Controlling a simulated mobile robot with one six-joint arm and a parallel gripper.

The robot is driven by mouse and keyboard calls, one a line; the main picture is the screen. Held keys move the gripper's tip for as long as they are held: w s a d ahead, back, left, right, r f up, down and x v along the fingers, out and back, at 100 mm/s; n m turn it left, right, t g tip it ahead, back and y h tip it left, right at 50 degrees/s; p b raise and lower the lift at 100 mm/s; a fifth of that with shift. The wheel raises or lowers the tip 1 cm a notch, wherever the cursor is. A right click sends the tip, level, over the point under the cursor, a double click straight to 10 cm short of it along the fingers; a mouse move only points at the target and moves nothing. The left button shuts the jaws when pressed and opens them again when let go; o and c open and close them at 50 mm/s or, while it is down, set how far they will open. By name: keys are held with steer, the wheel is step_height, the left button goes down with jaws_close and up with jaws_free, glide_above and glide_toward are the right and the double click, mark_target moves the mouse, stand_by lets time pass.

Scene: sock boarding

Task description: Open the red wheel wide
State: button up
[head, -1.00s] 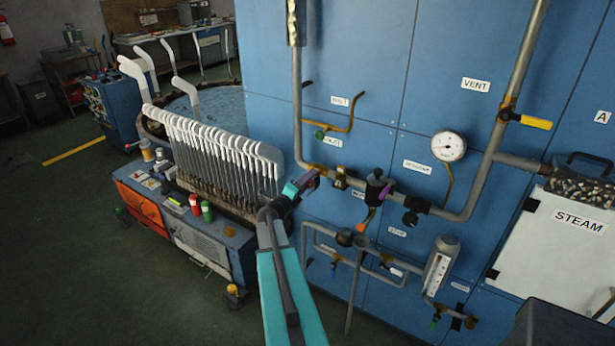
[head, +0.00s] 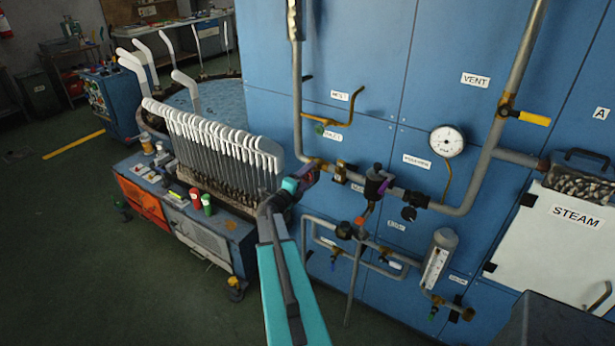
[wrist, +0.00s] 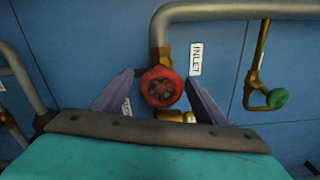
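The red wheel (wrist: 162,87) is a round handwheel on a brass valve at the lower end of a grey pipe, beside the INLET label (wrist: 195,59). In the wrist view my gripper (wrist: 160,79) is open, with one purple finger on each side of the wheel. A gap shows at the right finger; the left fingertip is very close to the rim, and I cannot tell if it touches. In the head view my gripper (head: 304,181) is at the pipework on the blue panel and hides the wheel.
A green knob (wrist: 277,98) on a brass pipe is to the right. In the head view a pressure gauge (head: 447,141), a yellow lever (head: 534,118) and a STEAM box (head: 577,215) are further right. A rack of white sock boards (head: 215,135) stands close on the left.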

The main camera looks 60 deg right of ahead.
steer(key=a+b, duration=0.5)
steer(key=a, duration=0.8)
steer(key=shift+a, duration=0.4)
steer(key=shift+w, duration=0.1)
stand_by(0.4)
